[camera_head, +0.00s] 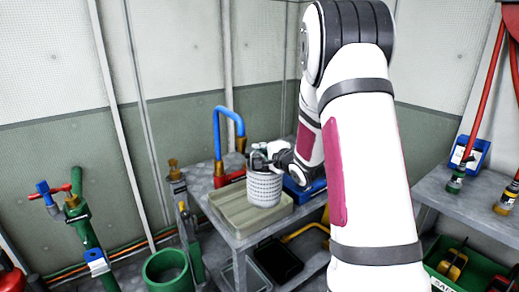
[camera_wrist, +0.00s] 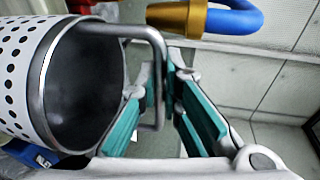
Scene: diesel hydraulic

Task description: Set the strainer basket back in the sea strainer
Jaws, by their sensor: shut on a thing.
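The strainer basket (camera_head: 264,189) is a white perforated cylinder with a grey rim and a wire bail handle. It is upright over the beige tray (camera_head: 223,214) on the grey bench; I cannot tell whether its bottom touches the tray. My gripper (camera_head: 268,158) is at the top of the basket, shut on the handle. In the wrist view the teal-padded fingers (camera_wrist: 165,92) close around the handle bar, and the basket (camera_wrist: 22,75) opens toward the camera, dark and empty inside. A green open-topped cylinder (camera_head: 150,275) at the lower left looks like the sea strainer body.
A blue bent pipe with brass ends (camera_head: 216,132) rises behind the tray, close to my gripper. A green pipe with a red-handled valve (camera_head: 72,202) stands left. A lower shelf holds a black bin (camera_head: 278,262). A second bench (camera_head: 455,205) with tools is right.

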